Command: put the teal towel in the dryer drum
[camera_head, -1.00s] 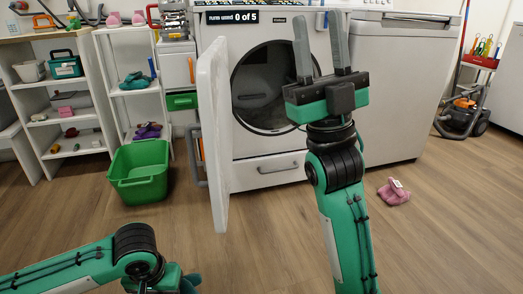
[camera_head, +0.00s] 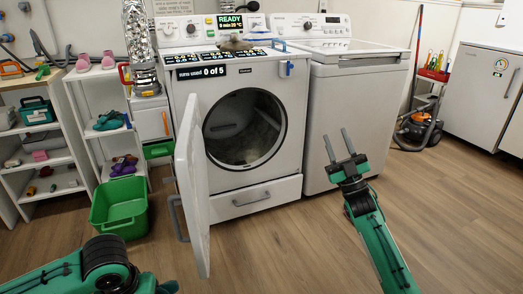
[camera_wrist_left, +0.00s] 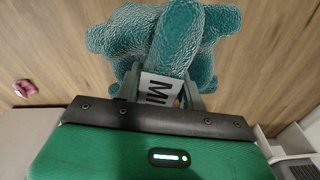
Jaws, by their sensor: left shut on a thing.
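My right gripper (camera_head: 338,144) is open and empty, in front of the white machine to the right of the dryer.
A green basket (camera_head: 120,205) stands on the floor left of the open door. Shelves (camera_head: 45,150) with small goods line the left. A top-load machine (camera_head: 345,105) adjoins the dryer. A pink item (camera_wrist_left: 25,89) lies on the floor.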

